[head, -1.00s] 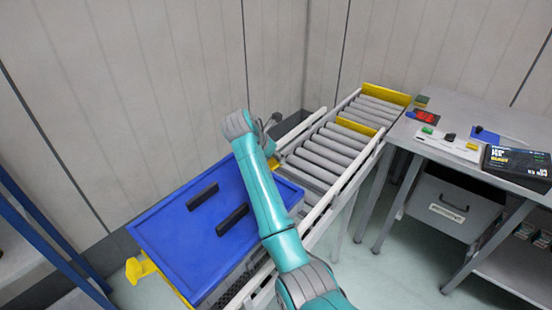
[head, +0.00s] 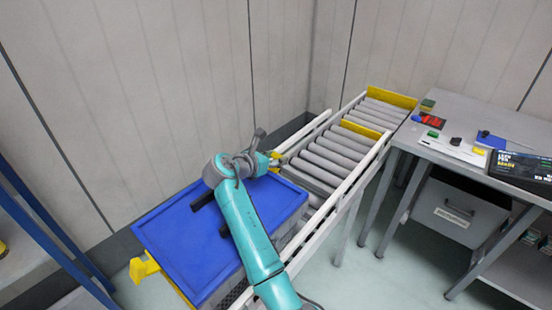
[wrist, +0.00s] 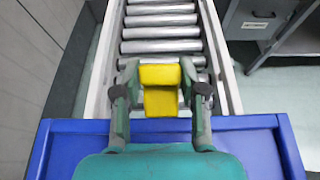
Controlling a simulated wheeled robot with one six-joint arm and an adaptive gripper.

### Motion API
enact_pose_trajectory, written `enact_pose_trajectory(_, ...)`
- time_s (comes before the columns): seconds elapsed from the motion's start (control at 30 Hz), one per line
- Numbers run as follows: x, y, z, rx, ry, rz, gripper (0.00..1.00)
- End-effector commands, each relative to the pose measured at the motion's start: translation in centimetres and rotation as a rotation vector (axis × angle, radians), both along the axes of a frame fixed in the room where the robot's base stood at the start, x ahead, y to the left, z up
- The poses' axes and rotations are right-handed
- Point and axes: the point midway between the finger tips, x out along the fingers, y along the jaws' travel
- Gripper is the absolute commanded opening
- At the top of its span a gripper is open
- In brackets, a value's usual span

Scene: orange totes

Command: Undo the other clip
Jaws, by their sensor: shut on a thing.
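A blue lid (head: 180,240) with two dark handles (head: 203,200) covers a tote on the roller conveyor. A yellow clip (wrist: 160,90) sits at the lid's right-hand end, at its far edge in the wrist view. My gripper (wrist: 161,98) is shut on this clip, with one finger on each side of it. In the head view my gripper (head: 270,160) is at that end, and my arm hides part of the lid and a handle. The other yellow clip (head: 143,268) sticks outward from the lid's left end.
The roller conveyor (head: 340,150) runs away to the back right, with yellow pieces (head: 390,96) across it. A grey bench (head: 455,160) with small items and a dark box (head: 520,166) stands at right. A wall is close behind the tote. Blue posts (head: 50,235) stand at left.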

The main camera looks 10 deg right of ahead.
Motion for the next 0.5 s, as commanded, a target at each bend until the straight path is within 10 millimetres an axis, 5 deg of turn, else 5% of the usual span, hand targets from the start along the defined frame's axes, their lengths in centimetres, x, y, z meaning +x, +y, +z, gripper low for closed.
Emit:
enact_pose_trajectory(0.33, 0.00, 0.04, -0.02, -0.001, -0.001, 0.001, 0.06)
enact_pose_trajectory(0.37, 0.00, 0.04, -0.02, -0.002, -0.001, 0.000, 0.46)
enact_pose_trajectory(0.43, 0.00, 0.04, -0.02, -0.002, -0.001, 0.000, 0.64)
enact_pose_trajectory(0.5, 0.00, 0.04, -0.03, -0.001, -0.001, 0.000, 0.67)
